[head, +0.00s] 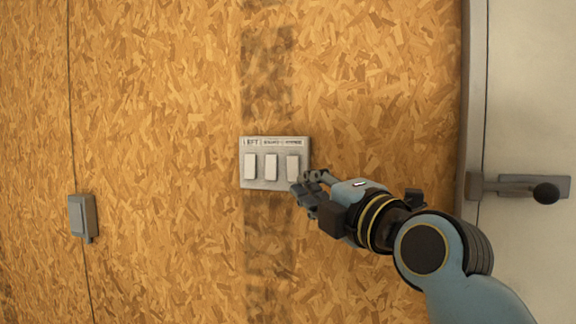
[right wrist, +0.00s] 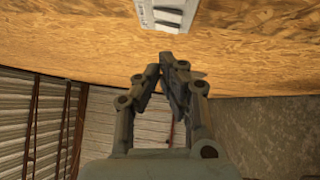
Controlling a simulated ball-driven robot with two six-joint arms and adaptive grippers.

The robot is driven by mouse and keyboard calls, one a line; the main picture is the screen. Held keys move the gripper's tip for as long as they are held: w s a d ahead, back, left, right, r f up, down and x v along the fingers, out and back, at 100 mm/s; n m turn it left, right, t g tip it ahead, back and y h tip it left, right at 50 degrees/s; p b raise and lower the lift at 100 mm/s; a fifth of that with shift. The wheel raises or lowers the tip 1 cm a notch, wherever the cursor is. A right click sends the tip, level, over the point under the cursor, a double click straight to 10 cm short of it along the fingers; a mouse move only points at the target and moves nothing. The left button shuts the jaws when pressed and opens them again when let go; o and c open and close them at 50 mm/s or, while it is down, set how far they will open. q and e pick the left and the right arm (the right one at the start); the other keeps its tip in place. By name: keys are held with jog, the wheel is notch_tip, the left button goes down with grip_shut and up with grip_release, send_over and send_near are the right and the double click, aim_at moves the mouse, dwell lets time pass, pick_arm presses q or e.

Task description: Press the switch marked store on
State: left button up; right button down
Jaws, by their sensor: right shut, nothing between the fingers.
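A pale switch plate (head: 275,184) with three white rocker switches is mounted on the wood-chip wall. The label over the left rocker (head: 251,167) reads LEFT. The labels over the middle rocker (head: 271,167) and right rocker (head: 293,168) are too small to read surely. My right gripper (head: 300,188) is shut and empty, with its fingertips by the plate's lower right corner, just below the right rocker. Contact cannot be told. In the right wrist view the plate (right wrist: 150,14) shows at the top edge, beyond the shut fingertips (right wrist: 165,62). My left gripper is out of view.
A grey box (head: 83,216) is fixed on the wall at the left. A pale door with a dark-knobbed lever handle (head: 520,188) stands at the right, behind my right arm. The wall around the plate is otherwise bare.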

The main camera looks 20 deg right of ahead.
aim_at(293, 169)
jog(key=d+p+x, duration=0.1)
jog(key=x, duration=0.3)
jog(key=p+x, duration=0.2)
jog(key=x, duration=0.2)
jog(key=d+p+x, duration=0.1)
jog(key=x, duration=0.3)
jog(key=shift+w+d+r, duration=0.2)
jog(key=shift+w+d, duration=0.05)
jog(key=shift+d, duration=0.1)
jog(key=shift+w+d+r+b, duration=0.15)
jog(key=shift+w+b, duration=0.1)
jog(key=shift+b, duration=0.3)
